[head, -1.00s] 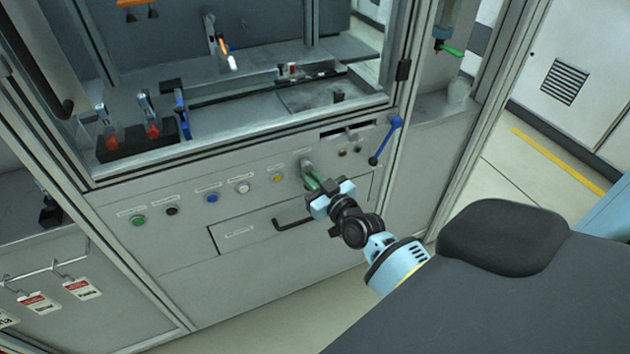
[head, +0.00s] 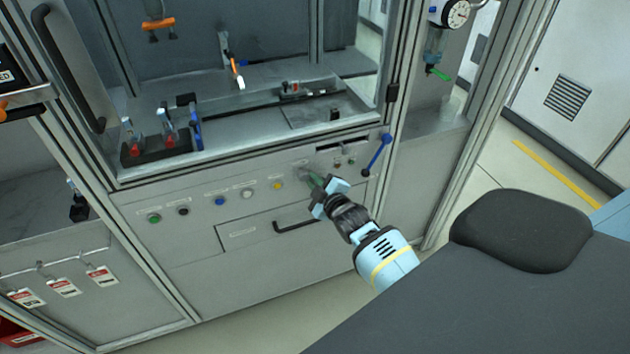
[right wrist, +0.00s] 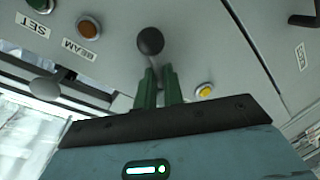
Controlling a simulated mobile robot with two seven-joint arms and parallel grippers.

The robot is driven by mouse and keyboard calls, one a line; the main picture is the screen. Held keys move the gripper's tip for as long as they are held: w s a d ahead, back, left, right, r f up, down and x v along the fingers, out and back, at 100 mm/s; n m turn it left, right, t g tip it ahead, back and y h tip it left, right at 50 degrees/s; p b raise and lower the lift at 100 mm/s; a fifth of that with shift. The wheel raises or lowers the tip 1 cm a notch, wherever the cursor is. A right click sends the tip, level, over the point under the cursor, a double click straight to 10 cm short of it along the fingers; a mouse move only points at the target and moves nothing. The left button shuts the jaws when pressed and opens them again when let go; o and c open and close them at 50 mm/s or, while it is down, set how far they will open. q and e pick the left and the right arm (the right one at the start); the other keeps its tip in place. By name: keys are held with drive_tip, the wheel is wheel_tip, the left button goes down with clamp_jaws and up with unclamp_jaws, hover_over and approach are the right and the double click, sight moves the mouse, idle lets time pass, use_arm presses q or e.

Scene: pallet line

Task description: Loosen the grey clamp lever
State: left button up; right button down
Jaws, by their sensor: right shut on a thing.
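The grey clamp lever (right wrist: 150,41) shows in the right wrist view as a dark round knob on a short stem, just beyond my right fingertips. In the head view it is on the front panel, right of the yellow button, and mostly hidden by my gripper. My right gripper (head: 314,182) has green fingers and is shut on the lever. In the right wrist view its two fingers (right wrist: 158,85) stand close on either side of the stem. My left gripper is not in view.
A blue lever (head: 377,155) is on the panel just right of my gripper. A yellow button (head: 277,185) sits to the left, in a row of several buttons. A drawer handle (head: 296,226) lies below. The floor at right is clear.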

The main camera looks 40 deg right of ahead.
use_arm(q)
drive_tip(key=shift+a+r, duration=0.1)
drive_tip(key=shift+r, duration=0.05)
use_arm(e)
drive_tip(key=shift+d+r+n+h, duration=0.1)
drive_tip(key=shift+r+n+h, duration=0.2)
drive_tip(key=shift+n, duration=0.2)
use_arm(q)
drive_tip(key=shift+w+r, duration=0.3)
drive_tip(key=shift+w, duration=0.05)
use_arm(e)
drive_tip(key=shift+f+n, duration=0.1)
drive_tip(key=shift+n, duration=0.2)
drive_tip(key=c, duration=1.5)
unclamp_jaws()
drive_tip(key=shift+s, duration=0.1)
use_arm(q)
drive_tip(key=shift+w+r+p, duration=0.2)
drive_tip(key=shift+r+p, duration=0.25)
drive_tip(key=shift+p, duration=0.2)
use_arm(e)
drive_tip(key=s, duration=0.2)
drive_tip(key=s+r, duration=0.1)
drive_tip(key=s, duration=0.2)
drive_tip(key=s+a, duration=0.1)
drive_tip(key=s, duration=0.1)
drive_tip(key=shift+s+r, duration=0.2)
drive_tip(key=shift+s, duration=0.1)
